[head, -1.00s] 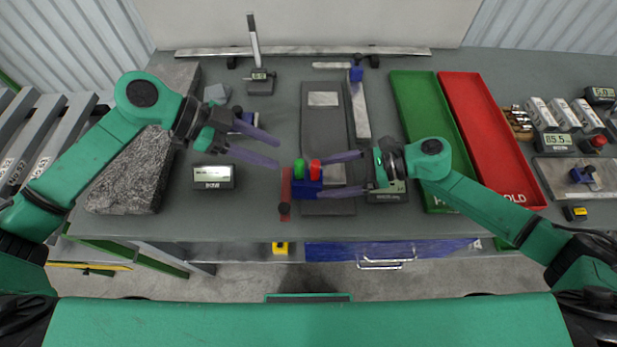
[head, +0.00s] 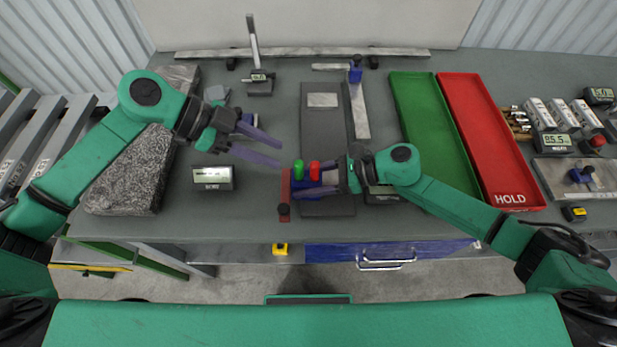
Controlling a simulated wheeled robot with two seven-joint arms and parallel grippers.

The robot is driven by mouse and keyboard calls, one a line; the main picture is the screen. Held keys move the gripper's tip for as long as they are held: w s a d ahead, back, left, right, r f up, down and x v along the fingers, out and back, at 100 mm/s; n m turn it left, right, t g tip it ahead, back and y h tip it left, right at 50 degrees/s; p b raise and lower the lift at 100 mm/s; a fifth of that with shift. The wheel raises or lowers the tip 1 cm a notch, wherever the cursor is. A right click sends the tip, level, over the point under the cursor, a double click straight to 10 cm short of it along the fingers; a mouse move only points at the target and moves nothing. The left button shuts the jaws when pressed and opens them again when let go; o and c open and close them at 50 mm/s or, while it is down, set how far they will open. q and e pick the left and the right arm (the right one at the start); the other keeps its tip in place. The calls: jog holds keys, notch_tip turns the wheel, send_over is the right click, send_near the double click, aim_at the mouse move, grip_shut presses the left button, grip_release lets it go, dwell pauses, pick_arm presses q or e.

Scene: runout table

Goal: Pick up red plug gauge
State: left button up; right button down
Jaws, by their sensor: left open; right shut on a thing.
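The red plug gauge (head: 315,169) stands upright at the blue holder block (head: 307,193), close beside the green plug gauge (head: 298,168). My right gripper (head: 317,181) reaches in from the right and is shut on the red plug gauge. Its fingers cover part of the gauge and the block, so I cannot tell whether the gauge is still seated. My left gripper (head: 279,153) is open and empty, to the upper left of the green plug gauge and apart from it.
A red strip with a dark knob (head: 285,190) lies left of the block. A grey plate (head: 322,125) lies behind it. Green (head: 416,92) and red trays (head: 462,92) lie right.

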aim_at(315, 164)
pick_arm(q)
jog(key=d+m, duration=0.2)
jog(key=m, duration=0.2)
jog(key=d+r+m+g+y, duration=0.1)
jog(key=d+m, duration=0.1)
jog(key=m, duration=0.2)
jog(key=d+m+y, duration=0.1)
jog(key=d+m, duration=0.1)
jog(key=m, duration=0.2)
jog(key=shift+r+g, duration=0.4)
jog(key=d+m+y, duration=0.1)
jog(key=m+y, duration=0.1)
jog(key=m, duration=0.2)
jog(key=d+r+m+y, duration=0.1)
jog(key=m+y, duration=0.1)
jog(key=m, duration=0.2)
jog(key=d+r+m+y, duration=0.1)
jog(key=m+y, duration=0.1)
jog(key=m, duration=0.2)
jog(key=shift+w+r+m+t, duration=0.2)
jog(key=shift+m+t, duration=0.1)
jog(key=shift+t, duration=0.1)
jog(key=m+y, duration=0.2)
jog(key=m, duration=0.1)
jog(key=shift+w+r+m+t, duration=0.1)
jog(key=shift+w+m+t, duration=0.05)
jog(key=shift+m+t, duration=0.25)
jog(key=f, duration=1.1)
jog(key=shift+s, duration=0.25)
grip_shut()
